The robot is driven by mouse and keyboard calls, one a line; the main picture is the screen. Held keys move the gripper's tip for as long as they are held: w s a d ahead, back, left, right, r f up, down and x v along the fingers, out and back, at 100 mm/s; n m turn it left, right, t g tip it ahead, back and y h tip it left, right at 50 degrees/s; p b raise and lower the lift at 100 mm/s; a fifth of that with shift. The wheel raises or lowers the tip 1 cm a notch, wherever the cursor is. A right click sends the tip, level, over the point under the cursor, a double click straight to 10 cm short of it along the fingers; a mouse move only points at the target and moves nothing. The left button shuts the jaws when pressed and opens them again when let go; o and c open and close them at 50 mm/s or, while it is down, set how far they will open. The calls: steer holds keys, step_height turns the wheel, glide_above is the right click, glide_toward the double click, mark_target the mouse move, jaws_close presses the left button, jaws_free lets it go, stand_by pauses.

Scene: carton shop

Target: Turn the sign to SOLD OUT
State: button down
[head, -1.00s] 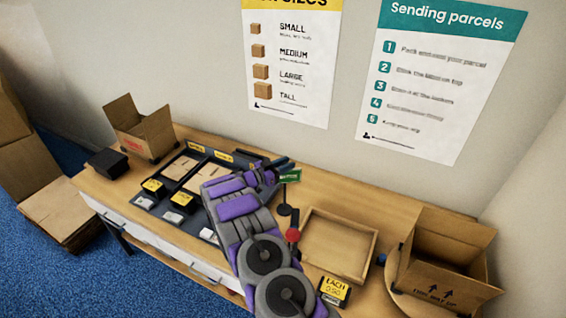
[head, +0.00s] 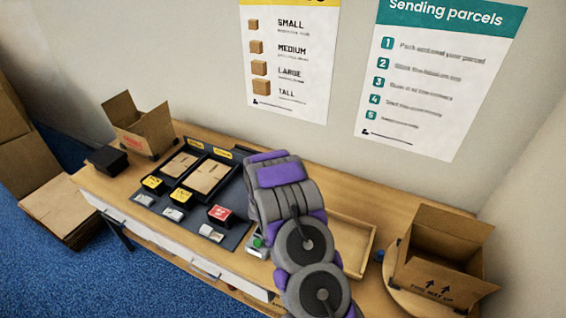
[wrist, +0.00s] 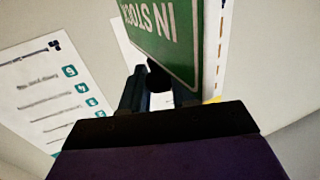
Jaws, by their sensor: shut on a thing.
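The green sign (wrist: 172,38) fills the upper middle of the wrist view. Its face shows white IN STOCK lettering, upside down in that picture. My gripper (wrist: 157,82) is shut on the sign, with dark fingers on either side of a dark part at its edge. The exact contact is partly hidden. In the head view, my arm covers the gripper, the sign and its stand.
A dark organizer (head: 240,229) with flat cartons and label blocks lies left of my arm. A wooden tray (head: 368,262) is partly behind the arm. Open boxes stand at the right (head: 440,258) and far left (head: 148,130). Posters (head: 440,85) hang behind.

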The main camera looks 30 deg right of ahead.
steer(key=n+t+y, duration=0.1)
steer(key=y, duration=0.1)
steer(key=n+t+y, duration=0.1)
steer(key=n+y, duration=0.1)
steer(key=n+t+y, duration=0.1)
steer(key=y, duration=0.1)
steer(key=shift+d+r+n+t, duration=0.15)
steer(key=shift+d+n+t, duration=0.15)
steer(key=shift+t, duration=0.1)
steer(key=n+y, duration=0.2)
steer(key=y, duration=0.2)
steer(key=n+t+y, duration=0.1)
steer(key=n+y, duration=0.2)
steer(key=y, duration=0.1)
steer(key=n+y, duration=0.2)
steer(key=y, duration=0.1)
steer(key=n+g+y+b, duration=0.1)
steer(key=n+y, duration=0.1)
steer(key=y, duration=0.1)
steer(key=shift+a+f, duration=0.15)
steer(key=shift+f, duration=0.05)
steer(key=shift+w+r+n+g+y+b, duration=0.1)
steer(key=shift+n+g+y+b, duration=1.5)
steer(key=shift+n+g+y, duration=1)
steer(key=shift+a+y, duration=0.1)
steer(key=shift+y, duration=0.4)
steer(key=shift+r+n+g+y+b, duration=0.2)
steer(key=shift+n+g+y+b, duration=0.1)
